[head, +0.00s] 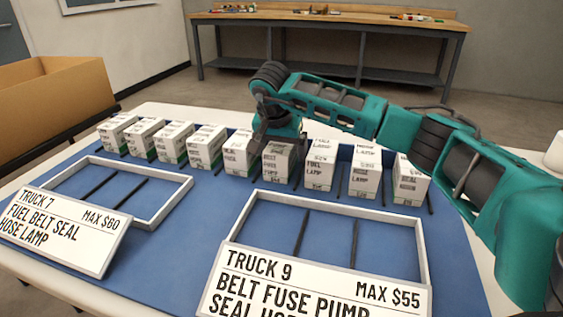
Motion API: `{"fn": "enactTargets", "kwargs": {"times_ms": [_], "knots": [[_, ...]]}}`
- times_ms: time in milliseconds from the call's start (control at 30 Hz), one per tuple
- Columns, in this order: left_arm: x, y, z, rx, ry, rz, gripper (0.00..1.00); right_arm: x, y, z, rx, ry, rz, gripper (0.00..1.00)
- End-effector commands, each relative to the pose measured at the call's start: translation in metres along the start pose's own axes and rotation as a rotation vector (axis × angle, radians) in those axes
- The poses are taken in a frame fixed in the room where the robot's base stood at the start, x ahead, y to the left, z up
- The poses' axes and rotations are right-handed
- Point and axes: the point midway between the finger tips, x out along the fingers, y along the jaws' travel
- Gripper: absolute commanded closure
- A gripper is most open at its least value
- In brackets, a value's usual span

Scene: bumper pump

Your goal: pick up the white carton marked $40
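Several white cartons with printed labels stand in a row across the blue mat (180,238). Their price marks are too small to read, so I cannot tell which is the $40 carton. My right arm reaches in from the right, and its gripper (277,137) points down at the top of a shaded carton (277,163) near the middle of the row. Its fingers are dark and partly hidden, so I cannot tell whether they grip that carton. Neighbouring cartons (239,153) and (319,164) stand close on both sides. My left gripper is not in view.
Two white-framed trays, Truck 7 (175,216) and Truck 9 (424,258), lie empty in front of the row, with sign boards before them. Thin dark dividers separate the cartons. A cardboard box (50,105) stands left; a wooden workbench (330,20) is behind.

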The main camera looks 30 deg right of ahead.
Motion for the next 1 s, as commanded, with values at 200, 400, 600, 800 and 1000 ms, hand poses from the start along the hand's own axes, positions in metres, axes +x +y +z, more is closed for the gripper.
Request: {"fn": "enactTargets", "kwargs": {"times_ms": [200, 400, 600, 800, 1000], "knots": [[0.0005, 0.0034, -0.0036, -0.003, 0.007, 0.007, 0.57, 0.0105, 0.0000, -0.0003, -0.001, 0.000, -0.001, 0.08], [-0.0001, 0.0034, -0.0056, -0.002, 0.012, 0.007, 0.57, 0.0102, -0.0001, -0.0002, -0.001, 0.000, -0.001, 0.08], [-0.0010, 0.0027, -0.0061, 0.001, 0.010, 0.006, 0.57, 0.0116, 0.0000, 0.0004, -0.001, 0.000, -0.001, 0.08], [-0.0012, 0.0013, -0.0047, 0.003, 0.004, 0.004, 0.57, 0.0143, 0.0001, 0.0015, -0.001, 0.000, 0.000, 0.08], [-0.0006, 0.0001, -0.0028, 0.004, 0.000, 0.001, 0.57, 0.0149, 0.0001, 0.0017, 0.000, 0.000, 0.000, 0.08]]}}
